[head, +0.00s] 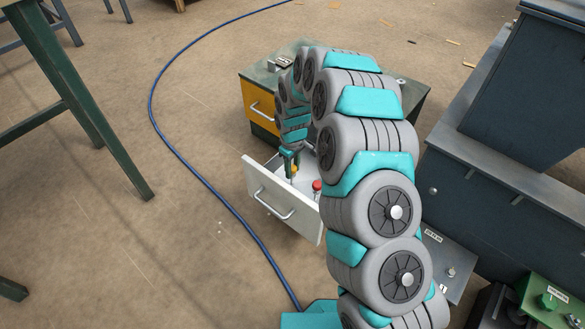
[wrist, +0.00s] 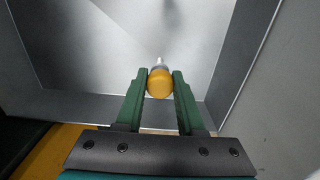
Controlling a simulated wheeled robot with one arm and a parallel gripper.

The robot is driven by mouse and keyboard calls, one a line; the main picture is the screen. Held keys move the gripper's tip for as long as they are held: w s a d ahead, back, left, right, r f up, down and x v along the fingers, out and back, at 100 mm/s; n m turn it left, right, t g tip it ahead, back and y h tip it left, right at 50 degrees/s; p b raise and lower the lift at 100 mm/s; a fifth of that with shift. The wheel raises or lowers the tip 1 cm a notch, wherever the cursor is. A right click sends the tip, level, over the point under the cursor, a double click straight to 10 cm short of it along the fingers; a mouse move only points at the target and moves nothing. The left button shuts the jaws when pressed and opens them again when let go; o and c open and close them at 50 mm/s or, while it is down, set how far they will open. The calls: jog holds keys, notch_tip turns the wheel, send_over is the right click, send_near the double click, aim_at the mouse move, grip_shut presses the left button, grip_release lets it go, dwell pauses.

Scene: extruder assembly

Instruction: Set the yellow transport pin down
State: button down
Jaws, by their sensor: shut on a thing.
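My gripper (wrist: 159,95) is shut on the yellow transport pin (wrist: 160,83). In the wrist view the pin's round yellow head sits between the two green fingers, with a light metal tip showing beyond it. Below it is the grey inside of an open drawer (wrist: 110,106). In the head view my gripper (head: 291,165) reaches down into the open white-fronted drawer (head: 270,178), and a small bit of the yellow pin (head: 294,169) shows. I cannot tell whether the pin touches the drawer floor.
A red-topped object (head: 317,186) stands in the drawer, to the right of my gripper. The cabinet has a closed yellow drawer (head: 257,98) and a green top (head: 262,76) with small metal parts. A blue hose (head: 190,165) curves over the floor. Dark machinery (head: 500,170) stands right.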

jog(key=c, duration=0.5)
grip_release()
jog(key=shift+f, duration=0.1)
notch_tip(320, 180, up, 13)
jog(key=shift+f+p, duration=0.2)
jog(key=shift+p, duration=0.25)
jog(key=s+d+r+m, duration=0.2)
jog(key=s+d+r, duration=0.3)
jog(key=s+r, duration=0.4)
jog(key=s+d+r+m, duration=0.2)
jog(key=s+d, duration=0.2)
jog(key=s, duration=0.6)
jog(key=s+d+r+m+g, duration=0.1)
jog(key=s+d+r+m, duration=0.2)
jog(key=s, duration=0.8)
jog(key=s+d+r+m, duration=0.2)
jog(key=s+d, duration=0.3)
jog(key=s, duration=0.6)
jog(key=shift+d+r+m+g, duration=0.2)
jog(key=shift+r+m+g, duration=0.15)
jog(key=shift+m, duration=0.35)
